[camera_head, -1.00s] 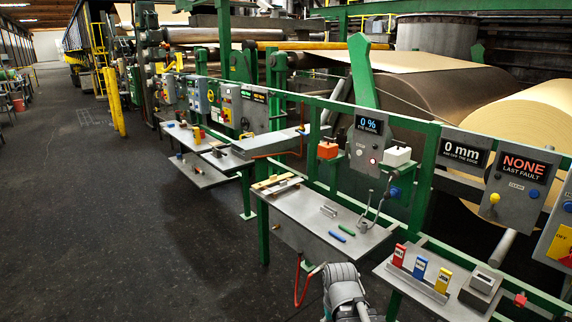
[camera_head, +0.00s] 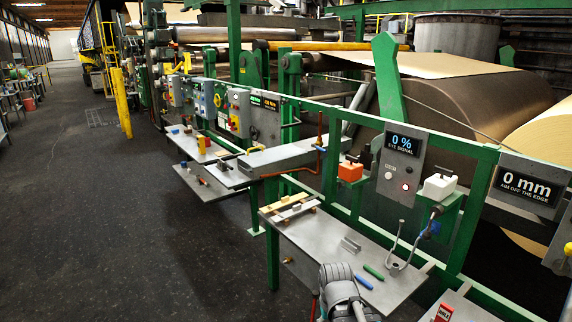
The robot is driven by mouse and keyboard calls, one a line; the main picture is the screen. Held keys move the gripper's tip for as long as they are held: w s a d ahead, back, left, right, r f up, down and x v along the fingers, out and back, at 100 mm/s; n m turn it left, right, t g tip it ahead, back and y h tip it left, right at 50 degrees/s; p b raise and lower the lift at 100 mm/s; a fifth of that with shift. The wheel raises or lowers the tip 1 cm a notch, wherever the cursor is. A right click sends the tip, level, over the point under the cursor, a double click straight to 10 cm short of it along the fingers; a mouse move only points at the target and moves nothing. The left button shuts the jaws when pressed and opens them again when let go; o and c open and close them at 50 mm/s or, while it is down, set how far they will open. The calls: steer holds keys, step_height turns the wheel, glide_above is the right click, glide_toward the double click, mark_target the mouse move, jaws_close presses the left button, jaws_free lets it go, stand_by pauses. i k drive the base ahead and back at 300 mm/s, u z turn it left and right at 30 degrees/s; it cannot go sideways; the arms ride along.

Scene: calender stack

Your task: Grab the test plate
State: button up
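I see no part that is clearly marked as the test plate. On the grey steel table (camera_head: 318,247) in front of the eye signal panel lie a small grey metal piece (camera_head: 350,246), a blue stick (camera_head: 363,282) and a green stick (camera_head: 374,271). Pale wooden strips (camera_head: 290,207) with a small grey block lie at the table's left end. Which of these, if any, is the plate I cannot tell. A grey link of my arm (camera_head: 340,285) shows at the bottom edge, in front of the table. My gripper is not in view.
The eye signal panel (camera_head: 399,162) reads 0 %. An orange box (camera_head: 350,171) and a white box (camera_head: 439,187) flank it on the green rail. A bent metal lever stand (camera_head: 395,262) is at the table's right. Another panel (camera_head: 526,188) reads 0 mm. The dark floor (camera_head: 150,240) at left is clear.

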mark_target(366, 158)
steer(key=u, duration=0.15)
steer(key=i, duration=1.2)
steer(key=u, duration=0.2)
